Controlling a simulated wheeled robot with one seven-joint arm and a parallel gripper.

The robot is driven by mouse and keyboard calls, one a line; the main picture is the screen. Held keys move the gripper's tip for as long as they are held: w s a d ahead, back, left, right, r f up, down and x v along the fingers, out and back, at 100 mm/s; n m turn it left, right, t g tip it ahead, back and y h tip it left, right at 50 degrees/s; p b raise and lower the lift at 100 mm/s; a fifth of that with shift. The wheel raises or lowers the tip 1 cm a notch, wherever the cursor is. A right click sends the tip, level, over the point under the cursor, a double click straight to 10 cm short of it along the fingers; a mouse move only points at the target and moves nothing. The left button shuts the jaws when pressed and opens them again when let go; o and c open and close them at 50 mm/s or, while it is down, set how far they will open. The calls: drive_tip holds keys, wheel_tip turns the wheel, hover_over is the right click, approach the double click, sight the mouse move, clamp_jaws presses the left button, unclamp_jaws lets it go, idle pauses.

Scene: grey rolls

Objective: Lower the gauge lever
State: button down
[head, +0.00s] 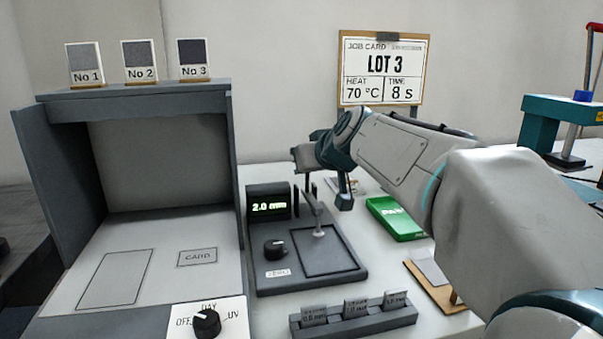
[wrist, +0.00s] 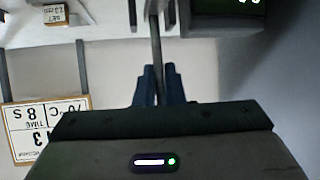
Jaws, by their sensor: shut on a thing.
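The gauge (head: 306,278) is a dark grey unit on the bench in the head view, with a lit display (head: 269,207) reading 2.0 mm and a ZERO knob (head: 275,248). Its thin lever (head: 312,203) stands behind a small round foot (head: 319,232) over the outlined plate. I cannot tell whether the foot touches the plate. My gripper (head: 307,184) is above the gauge at the lever. In the wrist view my gripper (wrist: 158,72) is shut on the dark lever rod (wrist: 155,42); the display (wrist: 246,3) is cut off at the top.
An open-fronted grey booth (head: 225,180) stands left, with sample cards on top. A slotted block (head: 354,318) with several small tags is in front. A green box (head: 396,218) and a small board (head: 436,285) lie right. The job card (head: 383,70) reads LOT 3.

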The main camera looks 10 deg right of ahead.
drive_tip(key=shift+s+f+b, duration=0.3)
drive_tip(key=shift+s+b, duration=0.05)
idle(0.4)
drive_tip(key=c, duration=1.5)
unclamp_jaws()
drive_tip(key=shift+a, duration=0.1)
drive_tip(key=shift+r, duration=0.2)
